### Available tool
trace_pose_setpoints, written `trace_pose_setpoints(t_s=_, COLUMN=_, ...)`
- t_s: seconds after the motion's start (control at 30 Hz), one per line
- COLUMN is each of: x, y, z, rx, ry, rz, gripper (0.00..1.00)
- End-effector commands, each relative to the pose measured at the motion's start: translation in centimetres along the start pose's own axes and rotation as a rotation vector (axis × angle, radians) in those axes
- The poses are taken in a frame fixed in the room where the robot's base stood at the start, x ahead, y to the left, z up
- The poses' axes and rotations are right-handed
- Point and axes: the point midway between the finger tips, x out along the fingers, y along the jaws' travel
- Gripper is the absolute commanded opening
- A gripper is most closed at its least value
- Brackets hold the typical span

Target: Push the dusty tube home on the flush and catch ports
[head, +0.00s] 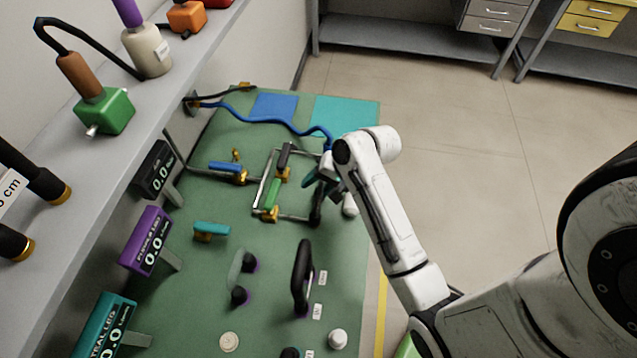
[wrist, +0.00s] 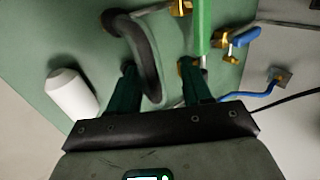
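My gripper (head: 318,182) is over the far right part of the green bench, beside the pipe frame (head: 262,180). In the wrist view its two dark green fingers (wrist: 160,68) are apart. A grey, looped tube (wrist: 148,55), which looks like the dusty tube, stands between them, with gaps to the fingers. A black collar (wrist: 115,22) is at one end of the loop, near a metal pipe. The loop's other end is hidden low between the fingers. In the head view the arm hides most of the loop. I cannot tell how deep its ends sit, or which port is which.
A green-handled valve (wrist: 203,25) and a blue-handled valve (wrist: 243,37) are close by. A white cylinder (wrist: 72,92) stands near one finger. A blue hose (head: 270,120) crosses behind. A black loop (head: 302,275) and a pale green tube (head: 237,270) stand nearer me.

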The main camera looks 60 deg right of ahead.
Motion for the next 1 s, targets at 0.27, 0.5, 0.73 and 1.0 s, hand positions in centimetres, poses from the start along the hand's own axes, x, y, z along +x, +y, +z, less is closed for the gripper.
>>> trace_pose_setpoints(t_s=0.27, x=0.0, y=0.0, z=0.0, rx=0.000, ry=0.000, rz=0.000, gripper=0.57)
trace_pose_setpoints(t_s=0.5, x=-1.8, y=-0.1, z=-0.1, rx=0.000, ry=0.002, rz=-0.002, gripper=0.57)
trace_pose_setpoints(t_s=0.73, x=-6.2, y=-0.1, z=-0.1, rx=0.000, ry=0.005, rz=-0.003, gripper=0.57)
trace_pose_setpoints(t_s=1.0, x=-10.1, y=-0.1, z=-0.1, rx=-0.001, ry=0.003, rz=-0.001, gripper=0.57)
